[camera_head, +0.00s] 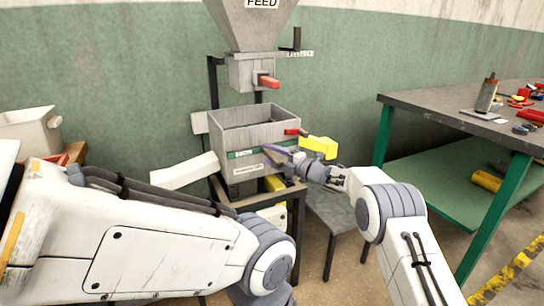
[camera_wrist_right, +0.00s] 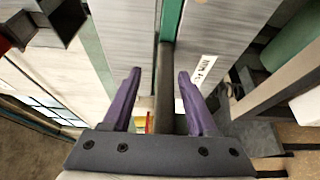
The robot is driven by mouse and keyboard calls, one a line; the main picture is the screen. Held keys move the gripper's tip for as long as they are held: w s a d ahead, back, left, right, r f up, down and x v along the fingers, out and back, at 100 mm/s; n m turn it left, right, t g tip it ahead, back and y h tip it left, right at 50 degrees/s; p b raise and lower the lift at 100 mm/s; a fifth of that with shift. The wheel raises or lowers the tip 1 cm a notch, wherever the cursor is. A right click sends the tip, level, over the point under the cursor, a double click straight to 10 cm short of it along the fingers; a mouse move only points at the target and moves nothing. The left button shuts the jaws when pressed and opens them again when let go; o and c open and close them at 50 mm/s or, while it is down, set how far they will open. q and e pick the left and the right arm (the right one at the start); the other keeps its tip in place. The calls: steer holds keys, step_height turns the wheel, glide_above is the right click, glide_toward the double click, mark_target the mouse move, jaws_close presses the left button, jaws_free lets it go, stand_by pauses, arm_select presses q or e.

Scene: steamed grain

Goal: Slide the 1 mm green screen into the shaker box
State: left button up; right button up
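The grey shaker box (camera_head: 225,120) stands open-topped under the feed hopper. The strip also shows in the right wrist view (camera_wrist_right: 171,18). My right gripper (camera_head: 275,151) is at the right part of the box front. In the wrist view its purple fingers (camera_wrist_right: 158,74) are apart, with a dark grey bar between them; neither finger clearly grips it. My left gripper is outside the view; only its arm shows.
A yellow part (camera_head: 318,146) is just right of the box. A workbench (camera_head: 430,105) with tools stands at the right. My left arm fills the front left.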

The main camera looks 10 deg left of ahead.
steer(key=s+d+f+m+t+h, duration=0.1)
steer(key=s+d+m+h, duration=0.3)
steer(key=d, duration=0.4)
steer(key=s+d+m+t+h, duration=0.15)
steer(key=d+m+h, duration=0.25)
steer(key=d+m, duration=0.4)
steer(key=s+d+f+m+t+h, duration=0.1)
steer(key=s+d+m+h, duration=0.25)
steer(key=d, duration=0.55)
steer(key=s+d+f+m+g+h, duration=0.1)
steer(key=s+d+f+m+g, duration=0.3)
steer(key=s, duration=0.6)
steer(key=s+d+f+m+g+h, duration=0.2)
steer(key=s+m, duration=0.4)
steer(key=s, duration=0.4)
steer(key=s+d+f+m+g+h, duration=0.1)
steer(key=s+d+f+m+g, duration=0.3)
steer(key=s, duration=0.6)
steer(key=s+a+r+n+g, duration=0.1)
steer(key=s+a+r+n, duration=0.25)
steer(key=s+a, duration=0.35)
steer(key=s+a+r+n+g, duration=0.1)
steer(key=s+a+r+n, duration=0.25)
steer(key=s+a, duration=0.4)
step_height(320, 180, up, 26)
steer(key=p, duration=2.6)
steer(key=shift+y+p, duration=0.3)
steer(key=shift+y, duration=0.05)
